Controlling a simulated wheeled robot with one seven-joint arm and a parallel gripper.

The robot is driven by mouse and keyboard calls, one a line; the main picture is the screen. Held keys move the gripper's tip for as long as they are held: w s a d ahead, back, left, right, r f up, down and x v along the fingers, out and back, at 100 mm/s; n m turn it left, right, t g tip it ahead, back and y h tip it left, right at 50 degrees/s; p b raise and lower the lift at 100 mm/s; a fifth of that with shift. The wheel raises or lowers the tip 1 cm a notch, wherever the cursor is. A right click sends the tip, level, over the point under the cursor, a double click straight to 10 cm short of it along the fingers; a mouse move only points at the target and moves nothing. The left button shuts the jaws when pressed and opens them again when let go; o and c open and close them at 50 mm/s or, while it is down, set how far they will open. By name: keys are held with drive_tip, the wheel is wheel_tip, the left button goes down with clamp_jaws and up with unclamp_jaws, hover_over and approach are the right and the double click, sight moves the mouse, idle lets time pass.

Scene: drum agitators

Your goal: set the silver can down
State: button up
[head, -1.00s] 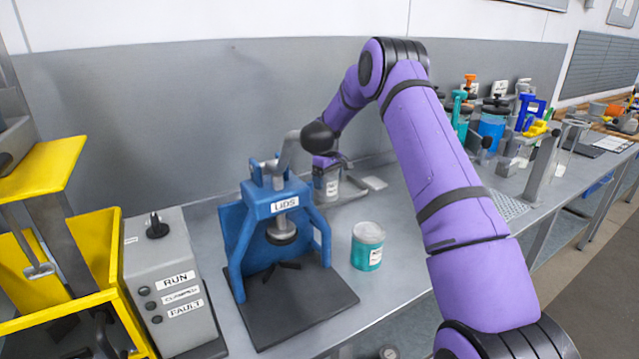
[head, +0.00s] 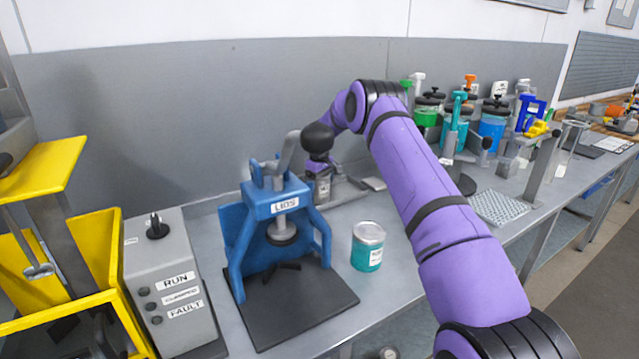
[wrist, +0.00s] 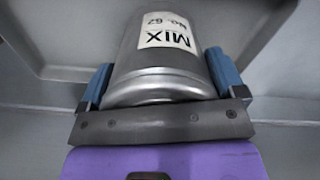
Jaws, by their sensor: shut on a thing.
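The silver can (wrist: 165,65) fills the middle of the wrist view, its white label reading "MIX" and "No. 62". My gripper (wrist: 161,82) is shut on it, with one blue finger on each side. In the head view the can (head: 322,190) shows small below my gripper (head: 319,172), behind and right of the blue LIDS press. It looks upright there, at or just above a grey tray-like surface (head: 347,191). I cannot tell whether its base touches that surface.
The blue LIDS press (head: 277,208) stands close in front of the can. A teal-filled jar (head: 367,247) stands right of the press. A grey control box (head: 172,280) is at left. Several jars and stands crowd the bench's right side. The grey back wall is close behind.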

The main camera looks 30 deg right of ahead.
idle(0.3)
drive_tip(key=o, duration=1)
drive_tip(key=shift+f, duration=0.1)
wheel_tip(320, 180, up, 12)
drive_tip(key=shift+r, duration=0.15)
